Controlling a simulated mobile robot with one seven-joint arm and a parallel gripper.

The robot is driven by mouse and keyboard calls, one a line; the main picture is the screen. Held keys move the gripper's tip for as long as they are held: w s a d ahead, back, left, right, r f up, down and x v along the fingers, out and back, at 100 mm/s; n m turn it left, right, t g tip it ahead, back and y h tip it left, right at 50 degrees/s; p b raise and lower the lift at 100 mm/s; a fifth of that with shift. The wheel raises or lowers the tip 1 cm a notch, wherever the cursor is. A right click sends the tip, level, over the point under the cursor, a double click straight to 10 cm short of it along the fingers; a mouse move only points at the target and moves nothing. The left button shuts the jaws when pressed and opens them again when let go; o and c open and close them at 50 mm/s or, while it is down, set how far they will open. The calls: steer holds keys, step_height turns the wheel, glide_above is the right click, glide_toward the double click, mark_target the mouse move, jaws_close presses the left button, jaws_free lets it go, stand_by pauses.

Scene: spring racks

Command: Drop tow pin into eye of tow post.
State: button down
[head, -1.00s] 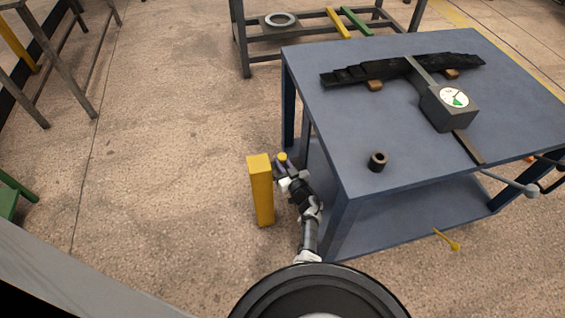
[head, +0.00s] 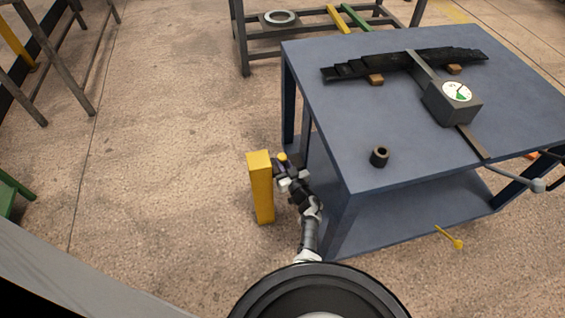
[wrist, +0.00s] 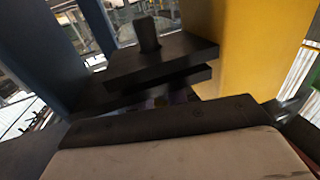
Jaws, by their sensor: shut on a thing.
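The tow post (head: 261,188) is a yellow upright block on the floor, left of the blue table. It fills the upper right of the wrist view (wrist: 265,45). My gripper (head: 280,166) is low beside the post's right side, near its top. It is shut on a small piece with a round yellow top (head: 283,157), which looks like the tow pin. In the wrist view, dark stacked plates (wrist: 160,62) with a short dark upright stub lie ahead, beside the post. I cannot tell whether the pin is in the eye; the eye is not clearly visible.
The blue table (head: 345,125) stands close to the right of my arm. It carries a dark leaf spring (head: 345,74), a gauge box (head: 452,103) and a black ring (head: 380,157). A yellow pin-like piece (head: 450,237) lies on the floor at right. Floor left of the post is clear.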

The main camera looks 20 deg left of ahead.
steer(key=c, duration=1.3)
jaws_free()
steer(key=shift+f, duration=0.1)
step_height(320, 180, up, 20)
steer(key=p, duration=1)
